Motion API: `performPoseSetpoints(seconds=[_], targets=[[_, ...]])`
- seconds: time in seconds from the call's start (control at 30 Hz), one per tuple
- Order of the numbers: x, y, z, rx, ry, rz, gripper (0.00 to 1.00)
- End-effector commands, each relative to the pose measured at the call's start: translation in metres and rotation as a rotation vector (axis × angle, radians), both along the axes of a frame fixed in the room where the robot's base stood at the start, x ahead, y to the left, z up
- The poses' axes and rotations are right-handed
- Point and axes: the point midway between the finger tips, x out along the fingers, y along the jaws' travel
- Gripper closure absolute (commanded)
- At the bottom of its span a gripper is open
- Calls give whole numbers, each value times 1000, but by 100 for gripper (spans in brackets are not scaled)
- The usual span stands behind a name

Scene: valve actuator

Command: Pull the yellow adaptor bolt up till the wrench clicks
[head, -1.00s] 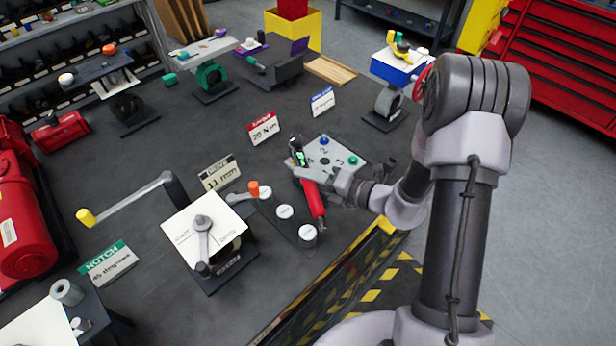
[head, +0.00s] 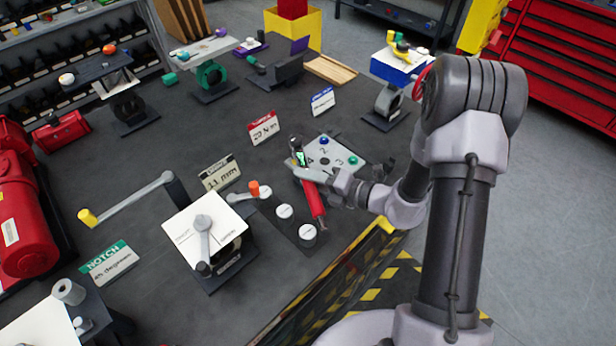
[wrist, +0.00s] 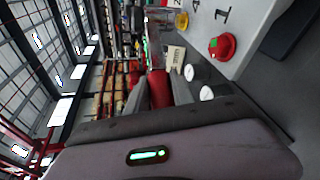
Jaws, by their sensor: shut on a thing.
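The torque wrench has a red handle (head: 314,199) and a small lit green display (head: 301,158). My gripper (head: 308,176) is shut on it near the top of the red handle. The red handle (wrist: 158,88) also shows between my two fingers in the wrist view. The pale numbered plate (head: 343,150) lies beyond and to the right of the wrench. A yellow bolt (wrist: 181,20) shows small on the plate in the wrist view, above a red bolt (wrist: 222,46). In the head view the wrench and gripper cover that side of the plate. I cannot tell how the wrench meets the yellow bolt.
A blue bolt (head: 324,140) and a green bolt (head: 353,160) stand on the plate. White-topped round pieces (head: 307,232) stand at the near left. A torque sign (head: 264,128) stands behind the wrench. Hazard stripes (head: 372,262) mark the front edge.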

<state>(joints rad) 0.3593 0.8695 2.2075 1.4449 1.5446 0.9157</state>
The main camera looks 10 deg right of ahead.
Motion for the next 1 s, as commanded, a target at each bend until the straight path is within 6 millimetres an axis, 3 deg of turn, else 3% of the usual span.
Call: performPoseSetpoints(seconds=[1.0], targets=[[0,0,-18,0,-2,0,100]])
